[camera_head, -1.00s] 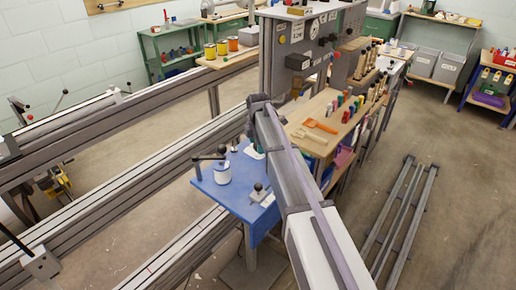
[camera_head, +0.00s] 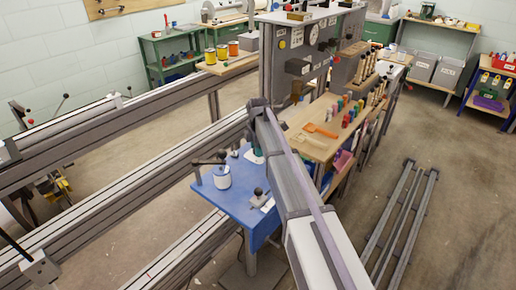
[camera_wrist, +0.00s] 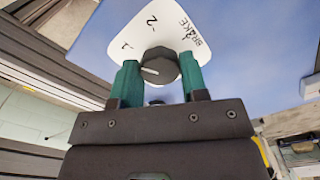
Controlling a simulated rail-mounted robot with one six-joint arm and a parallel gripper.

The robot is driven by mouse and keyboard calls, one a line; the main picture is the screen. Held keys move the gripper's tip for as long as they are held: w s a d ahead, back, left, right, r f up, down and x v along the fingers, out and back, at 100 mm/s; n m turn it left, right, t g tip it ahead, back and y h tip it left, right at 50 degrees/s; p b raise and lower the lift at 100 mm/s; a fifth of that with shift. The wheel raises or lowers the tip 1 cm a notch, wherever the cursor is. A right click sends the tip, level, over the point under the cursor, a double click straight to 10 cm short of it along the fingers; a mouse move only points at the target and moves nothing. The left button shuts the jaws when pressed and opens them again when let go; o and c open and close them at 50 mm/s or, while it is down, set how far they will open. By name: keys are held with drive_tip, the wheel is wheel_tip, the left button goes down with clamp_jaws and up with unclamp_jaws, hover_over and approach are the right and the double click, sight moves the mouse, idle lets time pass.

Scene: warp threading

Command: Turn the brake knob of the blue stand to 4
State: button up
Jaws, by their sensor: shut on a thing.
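The blue stand (camera_head: 238,206) is left of my arm in the head view, and its blue surface (camera_wrist: 250,50) fills much of the wrist view. The dark round brake knob (camera_wrist: 161,62) sits on a white dial plate (camera_wrist: 120,32) marked BRAKE, with 1 and 2 readable. The knob's white pointer line points left in the wrist view, below the 1. The 4 cannot be made out. My gripper (camera_wrist: 160,72) has its green fingers on either side of the knob, shut on it. In the head view my arm hides the knob.
Long grey rails (camera_head: 150,190) run at left. A wooden bench with tools (camera_head: 315,140) is behind my arm. Floor is open at right around a metal frame (camera_head: 402,220).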

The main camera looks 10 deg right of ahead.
drive_tip(key=m, duration=0.3)
drive_tip(key=shift+m, duration=0.4)
drive_tip(key=m, duration=0.4)
drive_tip(key=shift+m, duration=0.3)
drive_tip(key=m, duration=0.4)
drive_tip(key=shift+m, duration=0.3)
drive_tip(key=m, duration=1.3)
drive_tip(key=shift+m, duration=0.3)
drive_tip(key=m, duration=0.4)
drive_tip(key=shift+m, duration=2.2)
